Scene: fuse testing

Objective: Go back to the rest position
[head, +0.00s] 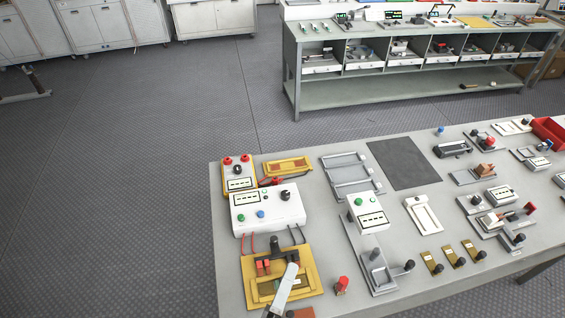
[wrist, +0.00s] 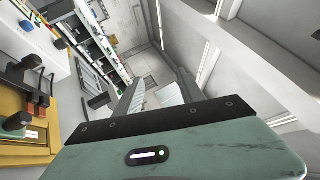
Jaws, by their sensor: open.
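My gripper (wrist: 160,84) shows in the wrist view with its two fingers spread apart. Nothing is between them. It is tilted, and its camera looks across the room past the worktable's edge. A yellow fixture (wrist: 62,100) with dark-tipped posts is close by on the left of that view. In the head view the yellow fixture (head: 251,289) lies at the near left of the worktable (head: 330,285). A pale slanted piece (head: 286,283) lies across its near right corner; I cannot tell whether it is part of my arm.
A white control box (head: 268,209) with red and black leads stands behind the fixture. A red-topped piece (head: 342,286) stands to its right. A device on a grey base (head: 377,270) and several other fixtures fill the table. A shelved bench (head: 400,95) is at the back.

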